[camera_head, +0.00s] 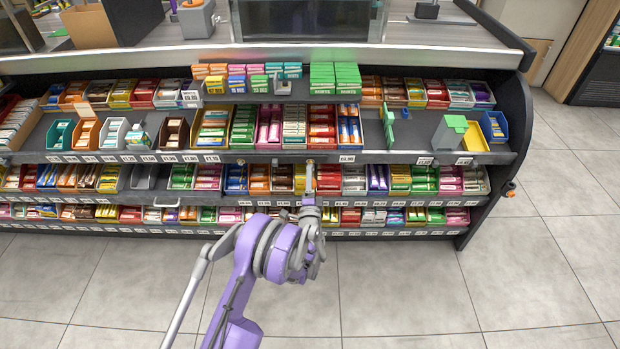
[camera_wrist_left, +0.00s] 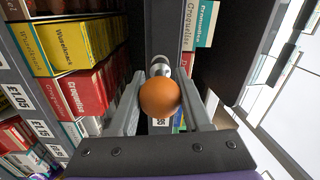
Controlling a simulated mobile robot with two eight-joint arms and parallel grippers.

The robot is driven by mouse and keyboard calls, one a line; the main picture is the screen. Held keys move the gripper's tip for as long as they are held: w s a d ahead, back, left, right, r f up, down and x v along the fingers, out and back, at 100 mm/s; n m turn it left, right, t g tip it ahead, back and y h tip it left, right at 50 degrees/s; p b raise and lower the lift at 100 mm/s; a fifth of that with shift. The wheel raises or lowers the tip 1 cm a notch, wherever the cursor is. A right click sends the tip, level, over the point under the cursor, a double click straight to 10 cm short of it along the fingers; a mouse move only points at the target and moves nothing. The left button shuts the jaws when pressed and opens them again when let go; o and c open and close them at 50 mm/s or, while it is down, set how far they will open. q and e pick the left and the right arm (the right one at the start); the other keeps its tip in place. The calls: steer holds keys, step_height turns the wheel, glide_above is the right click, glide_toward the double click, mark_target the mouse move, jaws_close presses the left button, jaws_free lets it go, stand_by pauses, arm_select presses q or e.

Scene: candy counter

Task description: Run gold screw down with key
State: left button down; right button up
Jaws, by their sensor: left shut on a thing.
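My left gripper (camera_head: 309,203) is in front of the middle of the candy shelf, just below the lower price-label rail. In the left wrist view the gripper (camera_wrist_left: 163,110) is shut on a piece with a round orange knob (camera_wrist_left: 160,97), probably the key's handle. A silvery cylindrical end (camera_wrist_left: 160,66) shows just beyond the knob, in line with it. In the head view a thin upright grey piece (camera_head: 309,178) rises from the gripper to the shelf edge. I cannot make out the gold screw for certain. My right gripper is not in view.
Candy boxes fill the tiers of the shelf rack (camera_head: 420,158) on both sides of the gripper. In the wrist view a yellow box (camera_wrist_left: 62,45) and a red box (camera_wrist_left: 85,92) stand close on the left. The tiled floor (camera_head: 400,285) in front is clear.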

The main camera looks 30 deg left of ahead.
arm_select(q)
steer(key=shift+n, duration=1)
steer(key=n, duration=0.2)
steer(key=shift+n, duration=0.3)
steer(key=n, duration=0.3)
steer(key=shift+w+a+r, duration=0.1)
steer(key=shift+w+a, duration=0.3)
steer(key=shift+w, duration=0.2)
stand_by(0.3)
steer(key=shift+m, duration=0.5)
